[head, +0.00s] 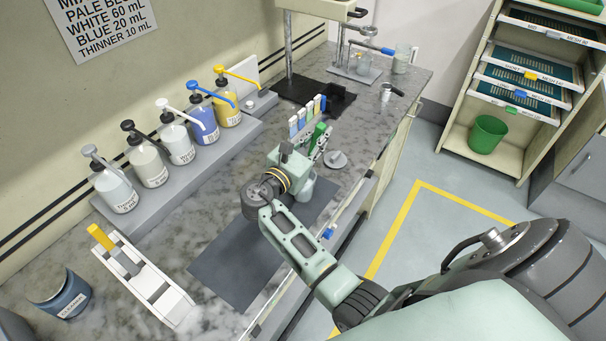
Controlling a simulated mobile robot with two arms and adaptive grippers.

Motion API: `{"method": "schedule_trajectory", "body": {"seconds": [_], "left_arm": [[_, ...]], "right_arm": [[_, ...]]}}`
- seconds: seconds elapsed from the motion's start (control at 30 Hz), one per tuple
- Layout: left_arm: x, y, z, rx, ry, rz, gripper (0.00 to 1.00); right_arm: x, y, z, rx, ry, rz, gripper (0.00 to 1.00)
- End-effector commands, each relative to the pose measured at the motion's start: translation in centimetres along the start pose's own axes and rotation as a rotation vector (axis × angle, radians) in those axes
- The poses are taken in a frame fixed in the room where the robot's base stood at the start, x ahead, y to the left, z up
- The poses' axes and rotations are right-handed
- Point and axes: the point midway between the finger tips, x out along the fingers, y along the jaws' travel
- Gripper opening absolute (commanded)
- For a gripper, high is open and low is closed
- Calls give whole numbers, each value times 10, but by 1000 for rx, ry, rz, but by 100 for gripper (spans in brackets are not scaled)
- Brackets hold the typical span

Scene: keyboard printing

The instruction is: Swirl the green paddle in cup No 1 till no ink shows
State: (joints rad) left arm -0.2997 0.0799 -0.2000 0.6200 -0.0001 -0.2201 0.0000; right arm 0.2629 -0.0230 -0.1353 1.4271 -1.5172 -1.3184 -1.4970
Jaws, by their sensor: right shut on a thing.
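My right gripper (306,160) is over the dark mat on the counter, its arm reaching in from the lower right. It is shut on the green paddle (318,135), whose green handle sticks up at the far side of the jaws. The paddle's lower end is hidden. A pale cup (304,188) stands below the gripper, mostly covered by the gripper and wrist. Its number and the ink inside cannot be seen, nor whether the paddle is in it. My left gripper is not in view.
A rack with coloured handles (307,117) stands just behind the gripper, with a grey round lid (336,159) to the right. Several pump bottles (203,122) line a shelf at left. A white holder with a yellow handle (143,275) lies front left. The mat (235,265) is clear at the front.

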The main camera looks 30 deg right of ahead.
Motion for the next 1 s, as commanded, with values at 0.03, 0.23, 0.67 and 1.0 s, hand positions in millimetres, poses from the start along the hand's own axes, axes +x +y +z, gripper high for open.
{"method": "schedule_trajectory", "body": {"seconds": [0.03,0.23,0.67,1.0], "left_arm": [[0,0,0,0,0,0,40],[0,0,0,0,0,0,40],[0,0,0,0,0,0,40],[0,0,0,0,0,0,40]], "right_arm": [[0,0,1,1,0,0,0],[0,0,1,0,0,0,0],[0,4,18,2,-1,0,0],[0,8,40,1,0,0,0]]}}
